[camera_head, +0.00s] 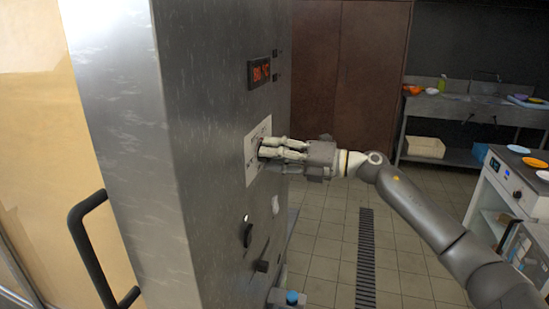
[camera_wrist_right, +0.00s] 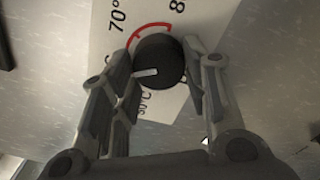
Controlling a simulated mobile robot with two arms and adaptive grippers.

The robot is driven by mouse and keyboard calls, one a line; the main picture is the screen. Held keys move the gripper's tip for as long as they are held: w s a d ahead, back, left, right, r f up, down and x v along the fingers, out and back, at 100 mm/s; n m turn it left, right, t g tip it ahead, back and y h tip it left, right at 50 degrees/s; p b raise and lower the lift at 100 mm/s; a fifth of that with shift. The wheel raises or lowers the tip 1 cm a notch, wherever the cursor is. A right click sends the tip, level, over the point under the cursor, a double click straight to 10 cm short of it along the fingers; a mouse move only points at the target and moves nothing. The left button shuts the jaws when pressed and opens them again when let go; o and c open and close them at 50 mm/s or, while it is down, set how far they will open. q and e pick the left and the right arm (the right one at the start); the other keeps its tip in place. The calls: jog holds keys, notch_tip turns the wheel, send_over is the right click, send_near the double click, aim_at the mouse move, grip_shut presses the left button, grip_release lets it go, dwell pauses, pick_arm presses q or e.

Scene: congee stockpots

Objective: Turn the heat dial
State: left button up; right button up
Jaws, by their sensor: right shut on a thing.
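The heat dial (camera_wrist_right: 160,62) is a round black knob with a white pointer mark, on a white plate (camera_wrist_right: 196,22) printed with temperatures and a red arc. In the right wrist view the pointer faces left and slightly down. My right gripper (camera_head: 268,147) reaches the dial from the right in the head view. Its fingers also show in the right wrist view (camera_wrist_right: 158,80), one on each side of the knob, shut on it. In the head view the fingers hide most of the dial. My left gripper is not in view.
The dial is on a tall steel cabinet (camera_head: 190,200). A red digital display (camera_head: 259,72) is above it, and more knobs (camera_head: 247,232) are below. A black door handle (camera_head: 85,250) sticks out at left. A counter (camera_head: 510,185) stands at right.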

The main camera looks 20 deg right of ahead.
jog(key=shift+f, duration=0.1)
jog(key=o, duration=1)
jog(key=shift+d, duration=0.1)
jog(key=v, duration=1.2)
